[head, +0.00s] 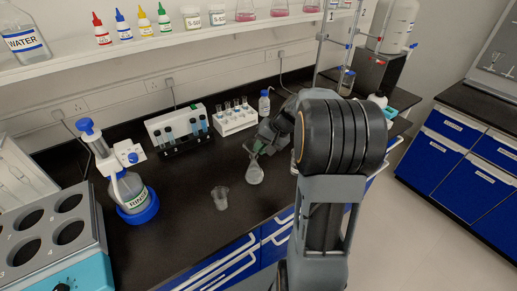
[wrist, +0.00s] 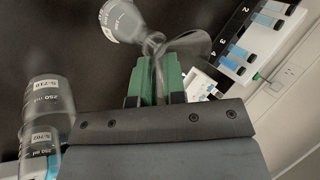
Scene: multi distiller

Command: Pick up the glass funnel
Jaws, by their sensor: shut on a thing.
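The glass funnel (wrist: 190,44) is clear and shows in the wrist view at the tips of my green fingers. My gripper (wrist: 155,72) is shut on it, with the flared part spreading to the right of the fingertips. In the head view my gripper (head: 260,147) is over the bench, just above a glass flask (head: 254,174). The funnel is hard to make out there. In the wrist view the flask (wrist: 122,20) is just beyond the fingertips, close to the funnel; I cannot tell whether they touch.
A beaker (head: 219,198) stands near the bench's front edge. Labelled glassware (wrist: 48,103) shows at left in the wrist view.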

